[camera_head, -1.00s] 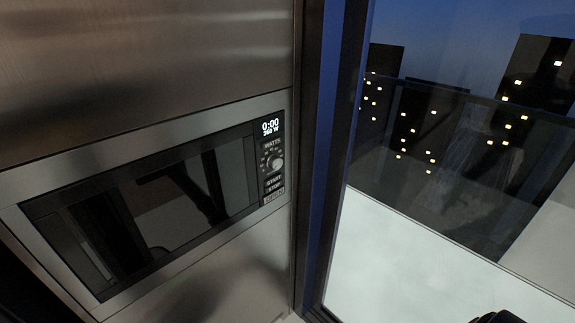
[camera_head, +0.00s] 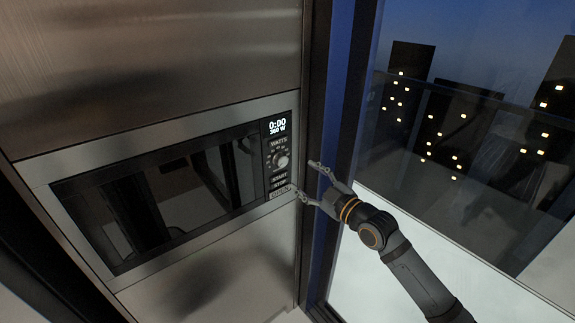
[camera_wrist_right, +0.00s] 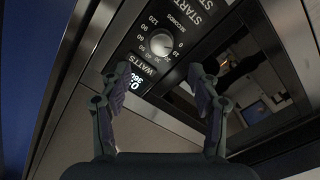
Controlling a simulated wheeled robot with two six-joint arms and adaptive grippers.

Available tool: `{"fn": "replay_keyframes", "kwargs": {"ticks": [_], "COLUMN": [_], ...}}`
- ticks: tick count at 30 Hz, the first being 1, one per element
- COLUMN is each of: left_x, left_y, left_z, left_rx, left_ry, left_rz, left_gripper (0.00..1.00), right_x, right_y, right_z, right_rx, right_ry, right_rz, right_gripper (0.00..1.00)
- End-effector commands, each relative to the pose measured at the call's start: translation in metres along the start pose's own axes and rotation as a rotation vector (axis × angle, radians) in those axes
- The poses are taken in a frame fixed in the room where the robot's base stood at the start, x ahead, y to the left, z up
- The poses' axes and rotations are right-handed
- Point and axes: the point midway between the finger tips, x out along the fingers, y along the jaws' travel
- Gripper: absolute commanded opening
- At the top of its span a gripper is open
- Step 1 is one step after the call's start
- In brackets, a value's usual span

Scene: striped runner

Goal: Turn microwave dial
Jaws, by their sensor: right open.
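The microwave (camera_head: 170,190) is built into a steel cabinet at the left of the head view. Its round silver dial (camera_head: 281,162) sits on the black control strip, under a display reading 0:00 and 360 W and above the START, STOP and OPEN buttons. The dial also shows in the right wrist view (camera_wrist_right: 161,43), beyond the fingers. My right gripper (camera_head: 303,177) is open and empty, just right of and below the dial in the head view and apart from it. In the right wrist view its two fingers (camera_wrist_right: 158,78) stand apart, pointing toward the panel. My left gripper is not in view.
A dark frame post (camera_head: 335,110) rises right beside the cabinet. A large window (camera_head: 450,170) with a night city view fills the right side. Steel panels lie above and below the microwave.

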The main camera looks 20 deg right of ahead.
Motion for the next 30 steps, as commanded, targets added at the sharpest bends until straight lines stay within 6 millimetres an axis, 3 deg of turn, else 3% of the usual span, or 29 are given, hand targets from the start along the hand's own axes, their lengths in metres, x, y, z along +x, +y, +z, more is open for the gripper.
{"fn": "replay_keyframes", "kwargs": {"ticks": [2,9,15,25,30], "left_x": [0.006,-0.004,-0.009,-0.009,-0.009], "left_y": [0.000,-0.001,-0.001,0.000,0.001], "left_z": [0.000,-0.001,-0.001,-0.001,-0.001], "left_rx": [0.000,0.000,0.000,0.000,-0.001], "left_ry": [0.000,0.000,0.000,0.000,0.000], "left_rz": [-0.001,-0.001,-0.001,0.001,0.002], "left_gripper": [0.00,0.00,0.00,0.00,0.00], "right_x": [0.013,0.062,0.088,0.093,0.093], "right_y": [-0.001,0.001,-0.001,-0.002,-0.002], "right_z": [-0.001,-0.004,-0.002,-0.001,-0.001], "right_rx": [0.010,0.010,0.005,0.002,0.002], "right_ry": [0.008,0.006,0.004,0.003,0.003], "right_rz": [0.003,0.000,-0.003,-0.004,-0.004], "right_gripper": [0.62,0.62,0.62,0.62,0.40]}}
